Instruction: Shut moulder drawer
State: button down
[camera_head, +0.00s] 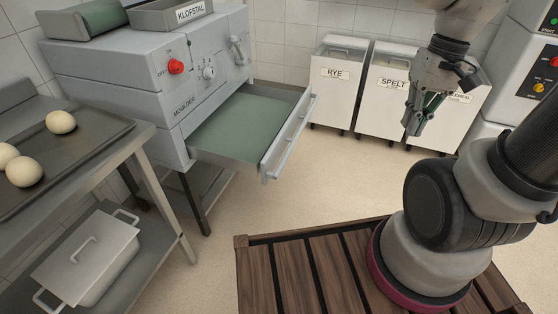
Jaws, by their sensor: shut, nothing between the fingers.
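The moulder (150,80) is a grey machine at the upper left, with a red knob and a dial on its front. Its drawer (250,122) is pulled out to the right, showing a green bottom. The drawer front (291,135) carries a long bar handle (295,136). My gripper (411,128) hangs at the right of the drawer, well apart from it, in front of the flour bins. It points down, with its fingers shut and empty.
Bins marked RYE (336,85) and SPELT (392,95) stand by the back wall. A steel table (100,160) with a tray of dough balls (61,122) is at the left, with a lidded pan (88,255) on its lower shelf. The floor (300,185) between drawer and arm is clear.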

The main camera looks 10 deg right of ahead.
jog(key=w+a+f+m+g+y, duration=0.25)
jog(key=a+f+m+y, duration=0.45)
jog(key=f, duration=0.5)
jog(key=m+t, duration=0.8)
jog(key=m, duration=0.7)
send_near(267, 168)
notch_tip(267, 168, down, 4)
jog(key=shift+w+a+r+g+h, duration=0.1)
jog(key=shift+w+a+g+h, duration=0.05)
jog(key=shift+w+a, duration=0.5)
jog(key=shift+w+a+r+g+h, duration=0.15)
jog(key=shift+w+a, duration=0.35)
jog(key=shift+a, duration=0.3)
jog(key=shift+a, duration=0.15)
